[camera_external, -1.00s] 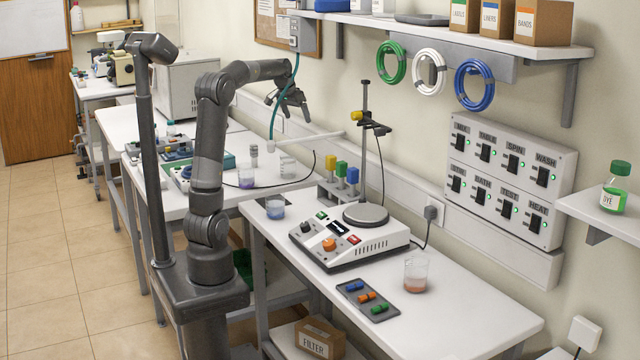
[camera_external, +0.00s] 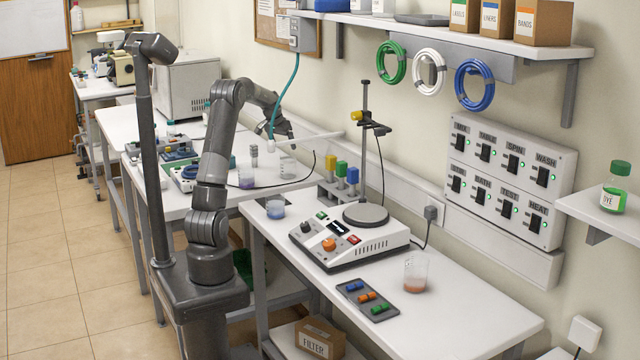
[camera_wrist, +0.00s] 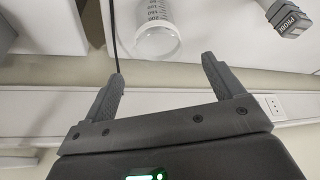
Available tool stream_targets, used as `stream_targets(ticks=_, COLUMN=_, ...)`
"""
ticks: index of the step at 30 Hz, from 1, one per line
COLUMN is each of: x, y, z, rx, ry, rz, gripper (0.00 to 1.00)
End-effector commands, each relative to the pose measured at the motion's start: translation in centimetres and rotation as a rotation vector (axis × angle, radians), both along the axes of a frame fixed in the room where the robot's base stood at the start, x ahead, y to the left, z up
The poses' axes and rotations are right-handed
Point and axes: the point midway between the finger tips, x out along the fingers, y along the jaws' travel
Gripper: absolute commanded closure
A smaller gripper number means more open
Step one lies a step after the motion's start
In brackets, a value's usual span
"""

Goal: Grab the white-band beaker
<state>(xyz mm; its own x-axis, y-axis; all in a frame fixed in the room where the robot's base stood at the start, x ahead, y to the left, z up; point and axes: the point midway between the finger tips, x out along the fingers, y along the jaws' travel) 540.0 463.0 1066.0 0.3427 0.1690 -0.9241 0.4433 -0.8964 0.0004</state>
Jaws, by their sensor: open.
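A clear beaker (camera_external: 288,167) with a graduated scale stands near the back right edge of the left-hand table. It looks empty and pale, and is probably the white-band beaker, though its band is too small to make out.
The wall is just behind.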

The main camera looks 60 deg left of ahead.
Motion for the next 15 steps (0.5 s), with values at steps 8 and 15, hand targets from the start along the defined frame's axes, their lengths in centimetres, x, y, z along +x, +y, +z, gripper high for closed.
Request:
stream_targets(ticks=8, x=0.9, y=0.4, z=-3.3, rx=-0.001, ry=0.002, rz=-0.001, gripper=0.14)
stream_targets(ticks=15, x=1.9, y=0.9, z=-6.1, rx=0.000, ry=0.000, rz=-0.001, gripper=0.14)
